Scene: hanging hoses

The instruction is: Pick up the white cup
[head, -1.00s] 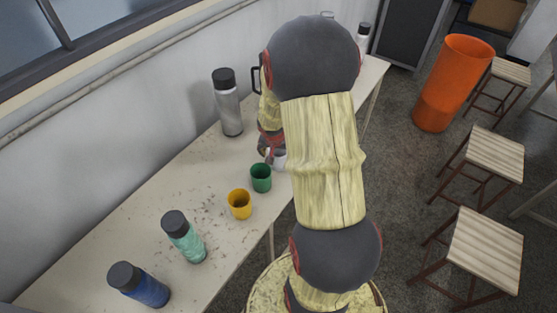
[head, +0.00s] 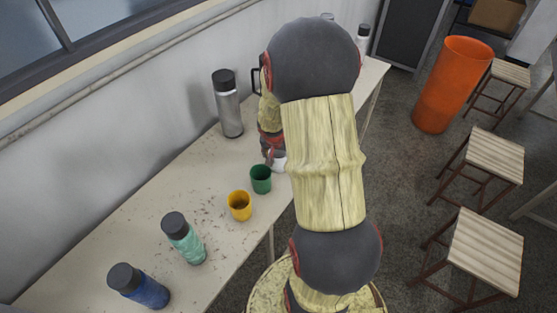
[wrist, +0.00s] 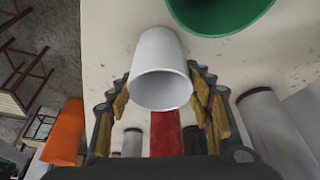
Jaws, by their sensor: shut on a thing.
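The white cup (wrist: 158,52) is in the middle of the wrist view, between the two fingers of my gripper (wrist: 160,88). My gripper is shut on the cup, with one finger at each side of it. In the head view only a small part of the white cup (head: 279,165) shows, beside my gripper (head: 272,158) and mostly hidden by my arm. The cup is just behind the green cup (head: 261,179) at the table's right edge. I cannot tell whether it touches the table.
A yellow cup (head: 240,205) stands near the green cup. A teal bottle (head: 184,238), a blue bottle (head: 139,286) and a grey bottle (head: 228,104) stand on the long table (head: 175,190). An orange bin (head: 452,85) and several stools (head: 485,250) are on the floor to the right.

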